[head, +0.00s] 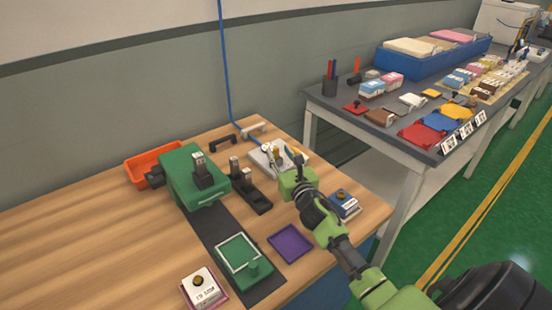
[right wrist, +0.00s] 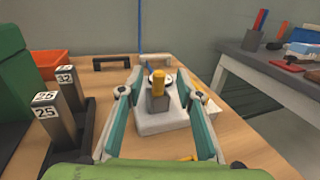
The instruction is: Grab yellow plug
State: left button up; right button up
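A yellow plug (right wrist: 158,77) shows as a yellow cap on a grey upright block. The block stands on a white base (right wrist: 158,122) on the wooden table. In the right wrist view, my right gripper (right wrist: 160,85) has its two fingers spread, one on each side of the plug, with gaps visible. In the head view, my right gripper (head: 289,163) is at the white base (head: 258,161) and partly covers what stands on it. A second small yellow piece (right wrist: 189,157) shows low between the fingers, mostly hidden. My left gripper is not in view.
A green machine (head: 192,175) and dark upright holders (head: 240,178) stand left of the gripper. An orange tray (head: 140,167) is at the back left. The left table area is clear.

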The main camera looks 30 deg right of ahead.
aim_at(276, 149)
jog(key=b+x, duration=0.1)
jog(key=x, duration=0.3)
jog(key=shift+f, duration=0.2)
jog(key=shift+s+r, duration=0.1)
jog(key=shift+a, duration=0.1)
grip_shut()
